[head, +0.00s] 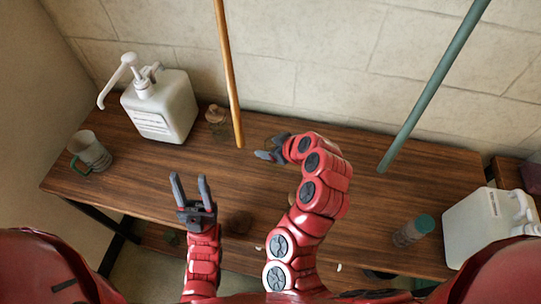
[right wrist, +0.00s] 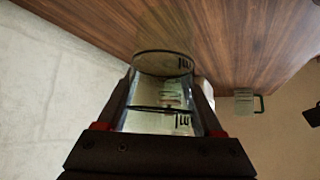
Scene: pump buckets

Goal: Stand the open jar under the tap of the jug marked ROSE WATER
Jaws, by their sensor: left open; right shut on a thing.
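My right gripper (head: 270,147) is shut on a clear glass jar (right wrist: 163,92) with dark ml marks, seen in the right wrist view between the fingers. My left gripper (head: 190,188) is open and empty above the table's front edge.
A grey mug (head: 91,150) with a green handle stands left of the left jug. A teal-lidded jar (head: 413,230) is at the front right. Orange (head: 228,70) and teal (head: 433,85) poles stand at the back. The wooden table (head: 400,190) is bare mid-right.

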